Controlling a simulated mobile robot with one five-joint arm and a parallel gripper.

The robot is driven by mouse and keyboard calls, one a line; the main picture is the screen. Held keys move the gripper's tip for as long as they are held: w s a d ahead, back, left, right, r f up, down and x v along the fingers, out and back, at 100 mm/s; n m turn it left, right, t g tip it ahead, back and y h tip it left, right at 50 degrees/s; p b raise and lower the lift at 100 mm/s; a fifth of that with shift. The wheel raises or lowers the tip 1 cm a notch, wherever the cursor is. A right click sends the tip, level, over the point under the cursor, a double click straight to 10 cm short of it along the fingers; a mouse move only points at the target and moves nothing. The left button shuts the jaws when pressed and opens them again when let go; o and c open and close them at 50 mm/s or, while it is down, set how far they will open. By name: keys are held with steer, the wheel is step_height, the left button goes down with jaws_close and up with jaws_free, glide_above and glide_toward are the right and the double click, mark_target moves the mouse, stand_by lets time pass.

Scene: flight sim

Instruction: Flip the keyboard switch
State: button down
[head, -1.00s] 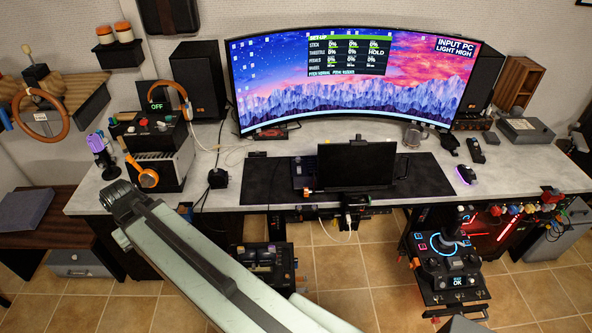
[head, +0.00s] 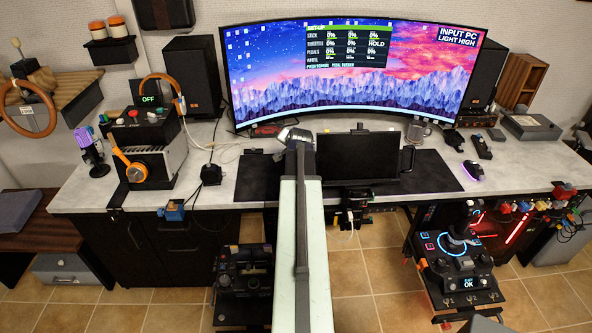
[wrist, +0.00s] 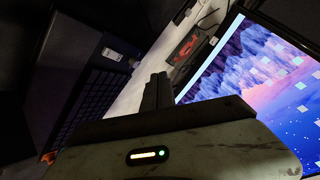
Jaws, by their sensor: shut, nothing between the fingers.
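In the wrist view my gripper (wrist: 158,92) is shut and empty, its dark fingers close together over the pale desk. A dark keyboard-like unit (wrist: 82,105) with a grid of keys lies to the left of the fingers, apart from them. A small pale piece with a bluish end (wrist: 112,54) sits at its upper part; I cannot tell whether it is the switch. In the head view my arm reaches across the desk's front edge, its end (head: 294,138) just left of the dark upright panel (head: 357,157). The arm hides part of the desk there, and the fingertips are hard to make out.
The wide curved monitor (head: 350,72) spans the back. A black desk mat (head: 435,172) lies under the panel. A control box (head: 140,130) with orange headphones stands left. A mug (head: 415,131) and a lit mouse (head: 467,171) are right. A joystick stand (head: 460,265) is front right.

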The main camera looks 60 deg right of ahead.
steer(key=s+d, duration=0.2)
steer(key=shift+s+d+r+m+h, duration=0.15)
steer(key=shift+d+m+h, duration=0.15)
steer(key=shift+m, duration=0.1)
steer(key=f+b, duration=0.6)
steer(key=d+f+b, duration=0.1)
steer(key=f+b, duration=0.2)
steer(key=shift+w, duration=0.4)
steer(key=shift+r, duration=0.1)
stand_by(1.3)
steer(key=shift+w+d+f+b, duration=0.1)
steer(key=shift+w+f+b, duration=0.05)
steer(key=shift+f+b, duration=0.25)
steer(key=shift+f+b, duration=0.3)
steer(key=shift+f, duration=0.05)
stand_by(0.5)
steer(key=shift+r, duration=0.1)
